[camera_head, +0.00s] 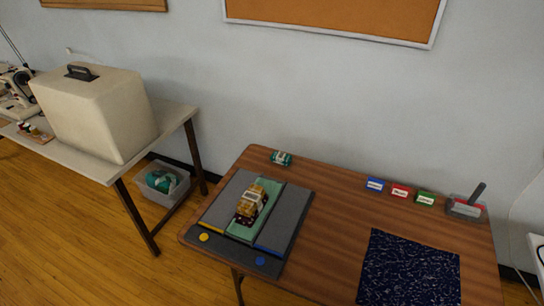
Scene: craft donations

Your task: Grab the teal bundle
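A small teal bundle (281,158) with a pale label band lies near the far left edge of the brown wooden table (330,184). Nothing touches it. A larger teal item (160,180) lies in a grey bin (176,196) on the floor beside the white table; I cannot tell exactly what it is. Neither of my grippers is in view.
On the wooden table, a grey mat (289,215) with a green strip holds a yellow-brown bundle (252,198). Small blue, red and green labelled blocks, a grey tool (466,206) and a dark blue patterned cloth (410,270) lie right. A white table (172,117) bears a cream case (95,112).

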